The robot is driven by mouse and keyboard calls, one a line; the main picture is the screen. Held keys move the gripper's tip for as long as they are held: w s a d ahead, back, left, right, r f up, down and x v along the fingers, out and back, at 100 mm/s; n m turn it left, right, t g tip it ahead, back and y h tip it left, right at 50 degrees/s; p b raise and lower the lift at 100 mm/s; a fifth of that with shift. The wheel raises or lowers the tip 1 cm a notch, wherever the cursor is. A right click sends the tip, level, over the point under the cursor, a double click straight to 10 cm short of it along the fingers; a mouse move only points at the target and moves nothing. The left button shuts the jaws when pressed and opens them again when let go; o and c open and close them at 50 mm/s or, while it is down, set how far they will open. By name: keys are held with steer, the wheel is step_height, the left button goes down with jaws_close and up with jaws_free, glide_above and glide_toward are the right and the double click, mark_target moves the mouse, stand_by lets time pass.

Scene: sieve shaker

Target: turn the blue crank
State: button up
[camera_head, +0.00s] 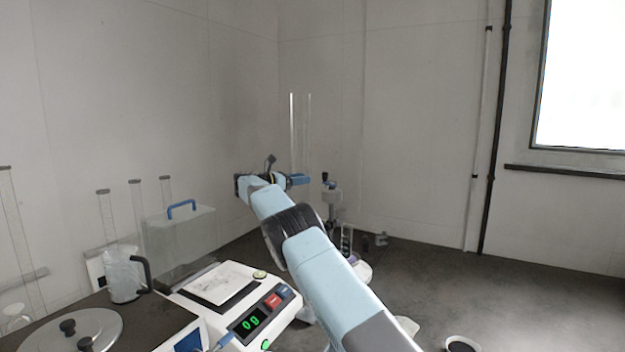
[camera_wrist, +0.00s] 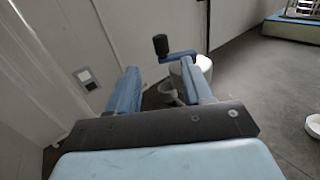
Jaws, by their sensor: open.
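The blue crank (camera_wrist: 181,57) shows in the wrist view just beyond my fingertips, as a short blue arm with an upright black knob (camera_wrist: 160,44) at its left end. It sits on a pale rounded device (camera_wrist: 203,64), partly hidden by my right finger. In the head view the crank (camera_head: 331,185) is small, atop a grey-white stand (camera_head: 332,198) right of my gripper (camera_head: 299,180). In the wrist view my gripper (camera_wrist: 159,68) is open, its two blue fingers apart with nothing between them. The knob appears above the gap, not between the fingers.
A balance (camera_head: 240,300) with a green display stands in front, left of my arm. A clear box with a blue handle (camera_head: 181,209) and tall clear tubes (camera_head: 137,210) stand at left. A small dish (camera_head: 462,344) lies at front right. The bench at right is largely clear.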

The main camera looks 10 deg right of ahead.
steer(key=v, duration=0.3)
steer(key=shift+a, duration=0.15)
steer(key=s+d+r+m+g+y, duration=0.1)
steer(key=s+d+r+m+y, duration=0.1)
steer(key=s+d+r, duration=0.35)
steer(key=s+d+r+m+g+y, duration=0.1)
steer(key=s+d+r+m+y, duration=0.2)
steer(key=d, duration=0.6)
steer(key=s+d+r+m+y, duration=0.2)
steer(key=s+d, duration=0.2)
steer(key=s, duration=0.5)
steer(key=s+d+r+m+y, duration=0.2)
steer(key=s+d+m+y, duration=0.15)
steer(key=s, duration=0.45)
steer(key=s+f+m+y, duration=0.2)
steer(key=s+m+y, duration=0.25)
steer(key=s, duration=1.95)
steer(key=s+a+f+m+t+y, duration=0.1)
steer(key=s+a+f+m, duration=0.1)
steer(key=s+f, duration=0.3)
steer(key=s+a+f+m+y, duration=0.1)
steer(key=s+a+f+m, duration=0.2)
steer(key=s, duration=1)
step_height(320, 180, down, 3)
steer(key=shift+a+r+m+t, duration=0.25)
steer(key=shift+m+t, duration=0.15)
steer(key=shift+m, duration=0.4)
